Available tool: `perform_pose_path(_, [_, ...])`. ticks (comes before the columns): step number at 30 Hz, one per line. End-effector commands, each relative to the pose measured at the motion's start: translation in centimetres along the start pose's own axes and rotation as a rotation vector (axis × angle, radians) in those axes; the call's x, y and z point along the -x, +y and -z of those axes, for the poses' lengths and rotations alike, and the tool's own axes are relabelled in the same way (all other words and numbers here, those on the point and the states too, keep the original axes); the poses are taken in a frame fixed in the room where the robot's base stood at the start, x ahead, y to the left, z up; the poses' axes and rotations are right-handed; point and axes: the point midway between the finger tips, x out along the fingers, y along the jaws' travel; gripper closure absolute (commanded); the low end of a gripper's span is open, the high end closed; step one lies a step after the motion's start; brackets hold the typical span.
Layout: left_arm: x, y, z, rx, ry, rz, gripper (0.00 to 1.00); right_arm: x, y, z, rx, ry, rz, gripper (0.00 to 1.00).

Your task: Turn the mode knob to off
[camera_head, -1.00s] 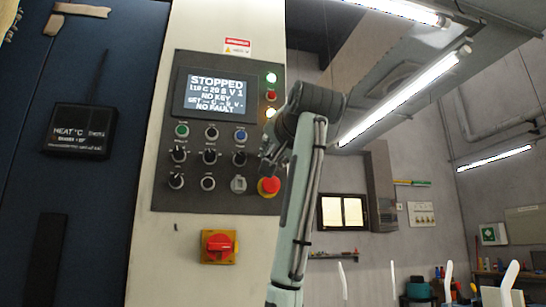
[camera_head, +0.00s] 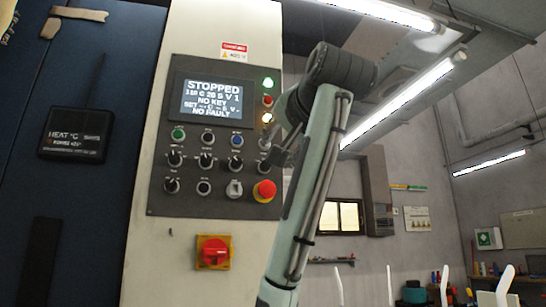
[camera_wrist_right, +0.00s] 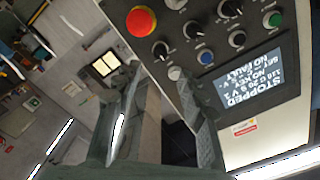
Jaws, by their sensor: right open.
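The control panel (camera_head: 151,199) carries several black rotary knobs. Their labels are too small to read, so I cannot tell which is the mode knob. A middle row has black knobs at left (camera_head: 175,158), centre (camera_head: 206,161) and right (camera_head: 235,163); another knob (camera_head: 171,185) sits lower left. My right gripper (camera_head: 273,157) is at the panel's right edge, above the red emergency button (camera_head: 264,191). In the right wrist view the open, empty fingers (camera_wrist_right: 165,82) point at the panel, near a knob (camera_wrist_right: 160,50) beside the red button. My left gripper is out of view.
The panel's screen (camera_head: 212,99) reads STOPPED, NO KEY and NO FAULT. A grey selector (camera_head: 234,188) sits left of the red button. A red switch on a yellow plate (camera_head: 214,252) protrudes below. Open room lies right of the cabinet.

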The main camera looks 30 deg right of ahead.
Motion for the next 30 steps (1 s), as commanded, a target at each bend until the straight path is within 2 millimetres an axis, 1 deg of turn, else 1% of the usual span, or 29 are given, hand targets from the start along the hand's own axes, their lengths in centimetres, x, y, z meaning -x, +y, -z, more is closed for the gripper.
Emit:
perform_pose_path(1, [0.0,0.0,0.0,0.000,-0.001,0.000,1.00,1.0,-0.1,0.1,-0.001,0.003,0.004,0.59])
perform_pose_path(3, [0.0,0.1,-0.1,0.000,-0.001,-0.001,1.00,2.1,-0.2,0.0,0.000,0.000,0.005,0.59])
perform_pose_path(6, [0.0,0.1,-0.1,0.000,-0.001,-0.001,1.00,3.2,-0.1,0.0,-0.001,0.000,0.004,0.59])
perform_pose_path(9, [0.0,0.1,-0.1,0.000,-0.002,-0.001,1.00,3.7,-0.1,0.0,0.000,0.000,0.001,0.59])
perform_pose_path(30, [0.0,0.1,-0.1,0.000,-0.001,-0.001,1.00,3.8,0.0,0.0,0.001,0.000,0.000,0.59])
